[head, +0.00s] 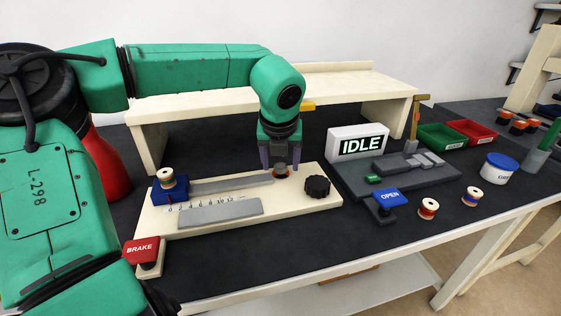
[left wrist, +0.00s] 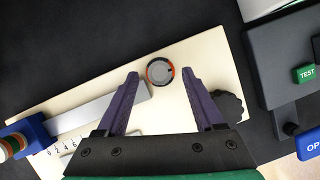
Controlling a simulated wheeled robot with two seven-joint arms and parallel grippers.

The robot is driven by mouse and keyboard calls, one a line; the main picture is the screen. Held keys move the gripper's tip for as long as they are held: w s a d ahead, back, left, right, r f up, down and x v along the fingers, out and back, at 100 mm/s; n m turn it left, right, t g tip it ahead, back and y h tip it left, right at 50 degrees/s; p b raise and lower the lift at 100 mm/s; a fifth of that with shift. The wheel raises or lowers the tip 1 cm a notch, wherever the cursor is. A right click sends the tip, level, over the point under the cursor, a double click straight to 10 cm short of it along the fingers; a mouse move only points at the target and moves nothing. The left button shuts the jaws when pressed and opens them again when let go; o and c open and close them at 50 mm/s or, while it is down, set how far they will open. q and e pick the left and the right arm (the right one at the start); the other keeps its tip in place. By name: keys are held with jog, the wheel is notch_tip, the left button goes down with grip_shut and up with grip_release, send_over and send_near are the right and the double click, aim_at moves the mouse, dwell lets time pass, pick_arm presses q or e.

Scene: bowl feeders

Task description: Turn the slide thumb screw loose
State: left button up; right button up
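A black lobed knob (head: 317,187), which looks like the thumb screw, sits on the right end of the cream slide board (head: 220,229). It also shows in the left wrist view (left wrist: 232,105), right of the right finger and partly hidden by it. A round grey-topped piece with an orange-red ring (head: 280,171) stands on the board beside the rail's end. My left gripper (head: 280,160) points down over this round piece, open. In the left wrist view the round piece (left wrist: 160,71) lies between the fingertip lines, apart from both fingers.
A blue carriage (head: 168,189) with a spool on top is at the rail's left end. A red BRAKE button (head: 142,252) is at the front left. The IDLE display (head: 358,143), a grey fixture (head: 400,176) and a blue OPEN button (head: 387,198) stand right. A cream shelf (head: 370,88) is behind.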

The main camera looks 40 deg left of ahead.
pick_arm(q)
jog(key=shift+r, duration=0.35)
jog(key=p+v, duration=0.1)
jog(key=v, duration=1.3)
jog(key=shift+s+p, duration=0.15)
jog(key=shift+p, duration=0.15)
pick_arm(e)
jog(key=s, duration=0.1)
jog(key=s+f, duration=0.1)
jog(key=shift+s+d+f, duration=0.25)
jog(key=shift+s+d, duration=0.05)
jog(key=shift+s, duration=0.1)
jog(key=shift+r, duration=0.1)
